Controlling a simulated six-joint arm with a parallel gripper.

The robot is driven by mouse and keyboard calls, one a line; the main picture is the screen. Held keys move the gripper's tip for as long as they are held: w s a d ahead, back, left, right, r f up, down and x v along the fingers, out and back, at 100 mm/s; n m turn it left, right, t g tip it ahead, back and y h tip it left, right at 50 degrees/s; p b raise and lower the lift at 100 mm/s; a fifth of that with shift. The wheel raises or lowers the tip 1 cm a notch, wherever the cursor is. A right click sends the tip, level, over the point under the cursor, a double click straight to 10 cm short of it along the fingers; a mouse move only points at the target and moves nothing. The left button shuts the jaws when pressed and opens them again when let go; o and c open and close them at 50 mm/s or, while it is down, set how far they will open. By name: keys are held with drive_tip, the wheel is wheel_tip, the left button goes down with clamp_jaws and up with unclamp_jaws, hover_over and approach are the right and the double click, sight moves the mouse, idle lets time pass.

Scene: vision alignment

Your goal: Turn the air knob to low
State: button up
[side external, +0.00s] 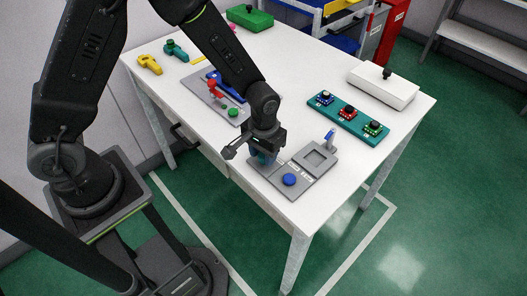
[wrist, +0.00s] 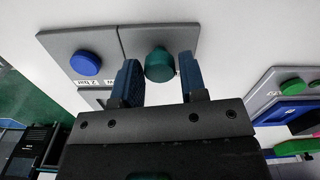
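A dark green round knob (wrist: 159,66) stands on a grey panel (wrist: 122,30) in the wrist view. My gripper (wrist: 160,74) has its two blue fingers apart, one on each side of this knob, with thin gaps showing. I cannot tell how far down the knob the fingertips reach. A blue round knob (wrist: 85,63) is on the same panel to the left, beside a label reading "2 bar" and a partly hidden one. In the side view my gripper (side external: 264,158) is low over the panel (side external: 268,182) and hides the green knob; the blue knob (side external: 289,180) shows.
A teal board with several knobs (side external: 346,117) and a white box with a black knob (side external: 383,86) lie to the right. A grey panel with a red lever (side external: 214,90) is behind my gripper. The white table's (side external: 297,212) front corner is clear.

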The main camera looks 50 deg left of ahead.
drive_tip(key=c, duration=0.5)
drive_tip(key=shift+c, duration=0.2)
drive_tip(key=shift+m, duration=0.4)
drive_tip(key=m, duration=0.5)
drive_tip(key=shift+m, duration=0.4)
drive_tip(key=o, duration=0.9)
